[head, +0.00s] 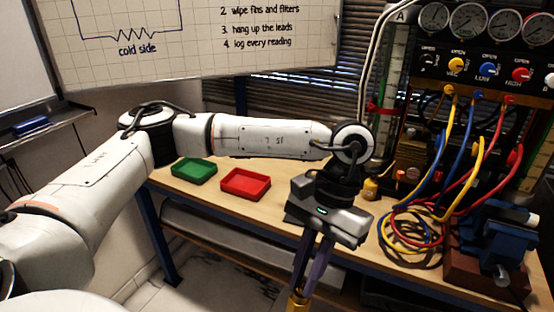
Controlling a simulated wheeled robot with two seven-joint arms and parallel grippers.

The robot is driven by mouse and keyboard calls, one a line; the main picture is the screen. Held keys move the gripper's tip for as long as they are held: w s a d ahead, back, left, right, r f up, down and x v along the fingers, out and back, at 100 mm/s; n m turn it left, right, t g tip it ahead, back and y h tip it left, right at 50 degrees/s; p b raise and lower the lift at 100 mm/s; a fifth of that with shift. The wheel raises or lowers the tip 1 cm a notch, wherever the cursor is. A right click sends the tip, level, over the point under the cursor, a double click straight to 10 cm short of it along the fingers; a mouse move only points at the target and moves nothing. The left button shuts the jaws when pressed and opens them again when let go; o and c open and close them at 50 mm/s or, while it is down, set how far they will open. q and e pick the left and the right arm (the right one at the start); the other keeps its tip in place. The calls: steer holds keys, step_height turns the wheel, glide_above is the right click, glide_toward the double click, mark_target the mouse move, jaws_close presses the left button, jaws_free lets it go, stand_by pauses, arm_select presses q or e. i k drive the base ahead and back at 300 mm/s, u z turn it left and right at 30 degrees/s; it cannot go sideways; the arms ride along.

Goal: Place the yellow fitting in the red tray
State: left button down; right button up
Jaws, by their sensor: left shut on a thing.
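The red tray (245,184) sits on the wooden bench, left of my left gripper's wrist. My left gripper (300,290) points down in front of the bench's front edge, at the bottom of the picture. Its fingers are shut on the yellow fitting (298,302), a brass-yellow piece partly cut off by the picture's lower edge. The fitting is apart from the tray, to its lower right in the picture. The tray looks empty. My right gripper is not in view.
A green tray (194,168) sits left of the red one. A small yellow object (370,188) stands behind my wrist. Coiled hoses (415,225), a blue vise (497,235) and a gauge panel (480,60) fill the right side. Bare bench (265,208) shows in front of the red tray.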

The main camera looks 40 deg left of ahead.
mark_target(245, 186)
steer(key=u, duration=0.4)
steer(key=k, duration=0.5)
steer(key=u, duration=1.45)
steer(key=i, duration=0.9)
steer(key=z, duration=0.25)
steer(key=i, duration=0.65)
steer(key=z, duration=0.85)
steer(key=i, duration=0.3)
steer(key=z, duration=0.2)
